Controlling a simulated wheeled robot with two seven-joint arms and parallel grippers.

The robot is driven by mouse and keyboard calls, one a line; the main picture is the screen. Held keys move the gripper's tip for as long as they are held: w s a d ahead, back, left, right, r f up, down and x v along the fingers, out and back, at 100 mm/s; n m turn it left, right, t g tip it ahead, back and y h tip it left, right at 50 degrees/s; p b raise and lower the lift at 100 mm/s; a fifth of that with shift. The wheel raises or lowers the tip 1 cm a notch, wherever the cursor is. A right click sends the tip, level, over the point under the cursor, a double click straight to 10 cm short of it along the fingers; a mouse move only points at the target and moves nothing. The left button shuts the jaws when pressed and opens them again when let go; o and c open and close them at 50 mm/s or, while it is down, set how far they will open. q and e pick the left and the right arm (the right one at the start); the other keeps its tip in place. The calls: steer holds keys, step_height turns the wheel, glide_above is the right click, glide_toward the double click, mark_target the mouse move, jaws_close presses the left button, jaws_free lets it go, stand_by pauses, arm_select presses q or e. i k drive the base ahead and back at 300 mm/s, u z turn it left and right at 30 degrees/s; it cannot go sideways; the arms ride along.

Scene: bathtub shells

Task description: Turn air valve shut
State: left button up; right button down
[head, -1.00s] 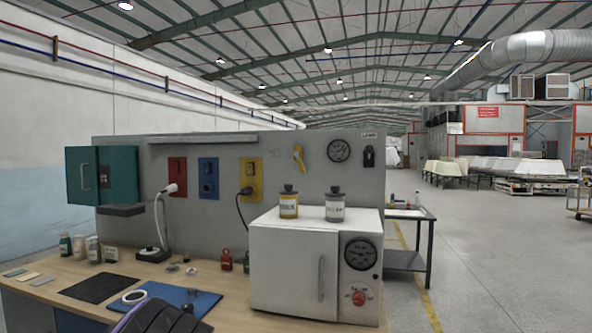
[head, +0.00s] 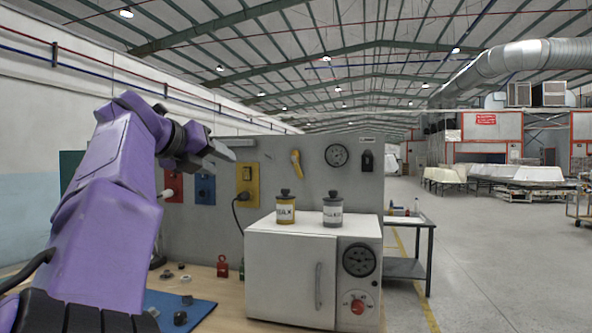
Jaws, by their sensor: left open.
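The air valve (head: 296,163) is a yellow lever on the grey back panel, standing close to upright with a slight tilt. A round dark gauge (head: 336,155) sits to its right on the panel. My left gripper (head: 226,151) is open and empty, raised at about the valve's height and to its left in the head view. The fingers point right, and a gap of panel shows between them and the lever. They are small and seen side-on. My right gripper is not in view.
A white oven (head: 283,270) stands on the bench below the valve, with a yellow-labelled jar (head: 286,209) and a grey jar (head: 333,210) on top. A yellow socket plate (head: 247,186) with a hanging black cable is near my gripper. A dark box (head: 366,161) is right of the gauge.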

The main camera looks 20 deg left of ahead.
mark_target(297, 165)
steer(key=i, duration=1.1)
